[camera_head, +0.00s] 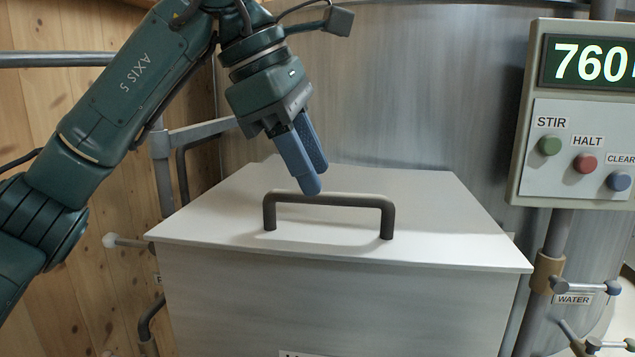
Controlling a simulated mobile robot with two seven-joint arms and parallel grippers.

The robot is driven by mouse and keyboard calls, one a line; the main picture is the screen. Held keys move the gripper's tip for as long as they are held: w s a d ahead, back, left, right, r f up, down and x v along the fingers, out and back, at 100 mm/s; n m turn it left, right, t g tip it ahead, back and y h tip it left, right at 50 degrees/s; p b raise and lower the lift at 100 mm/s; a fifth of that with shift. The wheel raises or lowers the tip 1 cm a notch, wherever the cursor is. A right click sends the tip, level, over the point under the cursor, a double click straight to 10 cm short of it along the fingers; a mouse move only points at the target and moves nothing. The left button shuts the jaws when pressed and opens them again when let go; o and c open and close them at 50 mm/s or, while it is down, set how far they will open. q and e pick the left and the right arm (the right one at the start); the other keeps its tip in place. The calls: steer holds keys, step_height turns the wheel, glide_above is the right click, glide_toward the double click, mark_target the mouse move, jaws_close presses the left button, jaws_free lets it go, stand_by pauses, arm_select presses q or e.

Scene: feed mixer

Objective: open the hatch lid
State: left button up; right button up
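The hatch lid (430,200) is a flat light-grey panel on top of a box, lying closed. A dark bar handle (347,199) stands up from it on two posts. The nearer fingertip overlaps the left half of the handle's bar in the picture. I cannot tell whether it touches the bar, and no grip on it shows. My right gripper is not in view.
A control panel (583,150) with STIR, HALT and CLEAR buttons and a display stands at the right. Below it are a WATER label (573,299) and valve levers. A metal wall rises behind the lid. Grey rails and a wooden wall (60,130) are at the left.

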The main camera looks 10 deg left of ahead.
arm_select(q)
steer(key=shift+x, duration=1.3)
steer(key=shift+c, duration=0.4)
jaws_close()
